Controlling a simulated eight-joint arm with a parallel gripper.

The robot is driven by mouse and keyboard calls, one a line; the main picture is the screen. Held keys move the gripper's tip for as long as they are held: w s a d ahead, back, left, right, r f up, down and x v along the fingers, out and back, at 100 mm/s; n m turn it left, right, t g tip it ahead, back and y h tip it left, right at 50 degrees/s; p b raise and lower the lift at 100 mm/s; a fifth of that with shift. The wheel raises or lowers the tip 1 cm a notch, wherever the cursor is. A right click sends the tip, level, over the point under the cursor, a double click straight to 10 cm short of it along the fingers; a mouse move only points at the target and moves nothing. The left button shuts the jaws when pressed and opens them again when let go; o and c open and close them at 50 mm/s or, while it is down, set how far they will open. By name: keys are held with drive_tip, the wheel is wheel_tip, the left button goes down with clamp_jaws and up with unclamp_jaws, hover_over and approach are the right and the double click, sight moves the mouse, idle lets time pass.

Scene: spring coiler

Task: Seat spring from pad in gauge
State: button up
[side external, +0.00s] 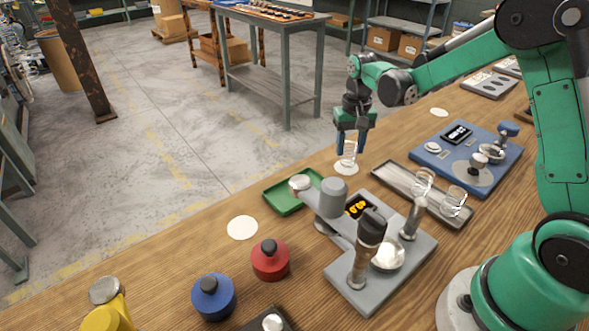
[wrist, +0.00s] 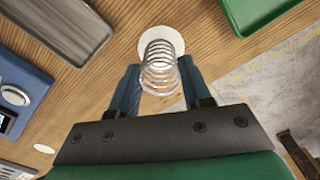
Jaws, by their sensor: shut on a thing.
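My gripper (side external: 350,148) points down with its blue fingers shut on a coil spring (side external: 347,161). The spring is upright at a round white pad (side external: 346,170) on the bench; I cannot tell whether it touches the pad. In the wrist view the spring (wrist: 159,70) stands between the two fingers (wrist: 158,84), its far end over the white pad (wrist: 168,37). A grey-based device (side external: 338,274) with a lit display and a blue-based device (side external: 487,178) with a dark display stand on the bench. I cannot tell for sure which is the gauge.
A grey tray (side external: 394,181) holding springs lies between the two devices. A green tray (side external: 279,203) is left of the grey device. Red (side external: 270,261) and blue (side external: 213,297) knobbed pots stand at the front. Another white pad (side external: 242,228) lies on clear wood.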

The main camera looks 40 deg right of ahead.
drive_tip(key=shift+r, duration=0.15)
drive_tip(key=shift+r, duration=1.1)
drive_tip(key=shift+a+r, duration=0.1)
drive_tip(key=s+a+r+n, duration=0.3)
drive_tip(key=s+a+r, duration=0.3)
drive_tip(key=s+a, duration=0.2)
drive_tip(key=s+a+f+n, duration=0.1)
drive_tip(key=s+a+n, duration=0.3)
drive_tip(key=s, duration=0.8)
drive_tip(key=shift+m, duration=0.5)
drive_tip(key=shift+w+a+f, duration=0.1)
drive_tip(key=shift+a+f, duration=0.15)
drive_tip(key=shift+f, duration=1)
drive_tip(key=shift+a+f, duration=0.2)
drive_tip(key=shift+f, duration=1)
drive_tip(key=shift+f, duration=0.7)
